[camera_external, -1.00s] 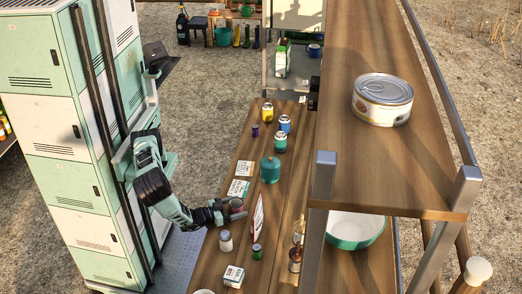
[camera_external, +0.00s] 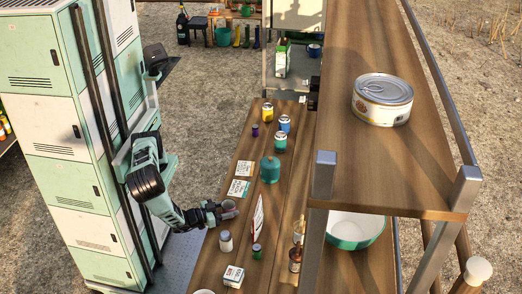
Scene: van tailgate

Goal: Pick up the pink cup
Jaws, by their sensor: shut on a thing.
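The pink cup (camera_external: 230,206) is small in the external view, at the left edge of the wooden tailgate table (camera_external: 224,189). My gripper (camera_external: 226,212) is shut on the cup, reaching in from the left. The fingers and the cup overlap at this size, so the exact grip is hard to make out. The cup appears a little above the tabletop, but the gap is too small to be sure.
A white-lidded jar (camera_external: 226,241), a small box (camera_external: 233,276) and a green can (camera_external: 257,251) stand nearby. A standing card (camera_external: 257,218) is right of the gripper. A teal canister (camera_external: 270,169) and several cans stand farther back. A shelf (camera_external: 380,170) overhangs the right side.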

